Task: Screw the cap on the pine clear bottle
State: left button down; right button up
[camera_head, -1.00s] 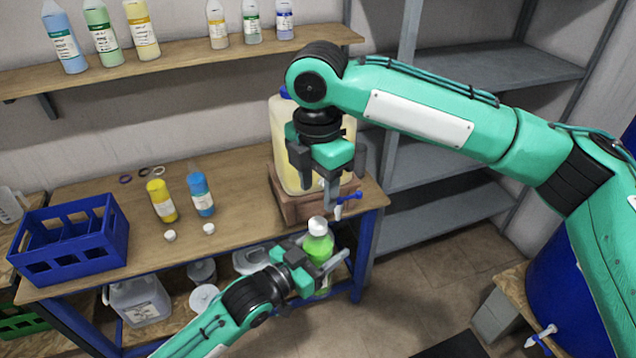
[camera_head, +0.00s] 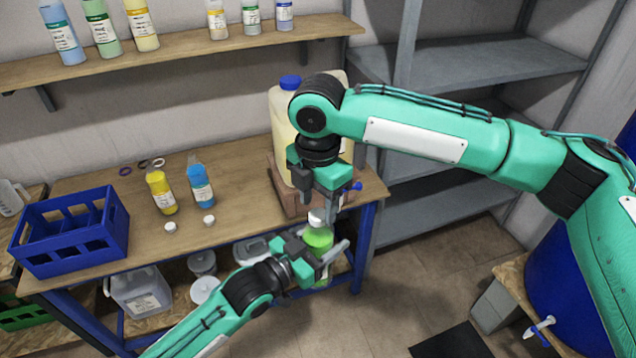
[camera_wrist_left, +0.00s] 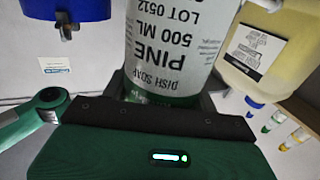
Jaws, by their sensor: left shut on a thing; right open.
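The pine bottle (camera_head: 318,239) is green with a white cap (camera_head: 316,217) at its top. In the left wrist view its white label (camera_wrist_left: 175,45) reads PINE dish soap, 500 ML, upside down. My left gripper (camera_head: 325,254) is shut on the bottle's body and holds it upright in front of the bench's right end. My right gripper (camera_head: 325,206) is open and points down right above the bottle, its fingers at the cap. It partly hides the cap, and I cannot tell whether the fingers touch it or how the cap sits on the neck.
A large yellowish jug (camera_head: 283,125) with a blue lid stands on a wooden block (camera_head: 287,197) behind my right gripper, with a blue tap close by. A yellow bottle (camera_head: 160,192), a blue bottle (camera_head: 200,187), two loose white caps and a blue crate (camera_head: 70,240) are on the bench.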

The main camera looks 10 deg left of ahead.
jog(key=shift+f, duration=1.05)
jog(key=c, duration=1)
jog(key=shift+c, duration=0.2)
jog(key=o, duration=1.2)
jog(key=shift+c, duration=0.2)
jog(key=shift+r, duration=0.1)
